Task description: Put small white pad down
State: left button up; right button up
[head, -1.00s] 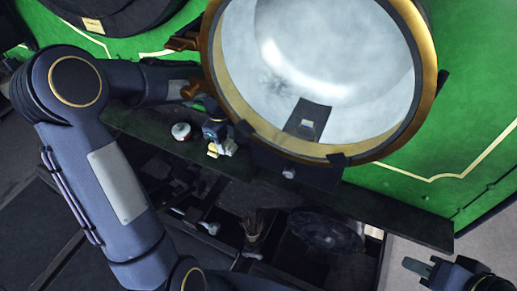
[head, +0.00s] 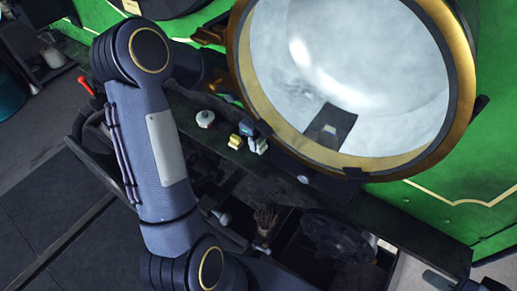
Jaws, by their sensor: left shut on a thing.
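The small white pad (head: 258,147) is at the tip of my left gripper (head: 252,136), over the dark green shelf below the big lamp. My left gripper is shut on it. The gripper is small and partly hidden in this view, and I cannot tell whether the pad touches the shelf. A yellow pad (head: 235,142) lies just to its left. My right gripper (head: 437,279) shows only in part at the bottom right corner, far from the pads; its jaws cannot be made out.
A round white-topped jar (head: 205,118) stands on the shelf (head: 405,225) left of the pads. The large brass-rimmed lamp (head: 350,75) rises close behind and right. Below the shelf, an open dark box holds a brush (head: 266,218) and a dark round part (head: 335,236).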

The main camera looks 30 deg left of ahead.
aim_at(258, 157)
pick_arm(q)
notch_tip(258, 157, down, 5)
jog(key=shift+f+p, duration=0.1)
jog(key=shift+p, duration=0.35)
jog(key=o, duration=0.9)
jog(key=shift+f, duration=0.1)
jog(key=r+b, duration=0.1)
jog(key=r, duration=0.3)
jog(key=r+b, duration=0.1)
jog(key=r, duration=0.2)
jog(key=shift+s+r, duration=0.2)
jog(key=shift+r, duration=0.2)
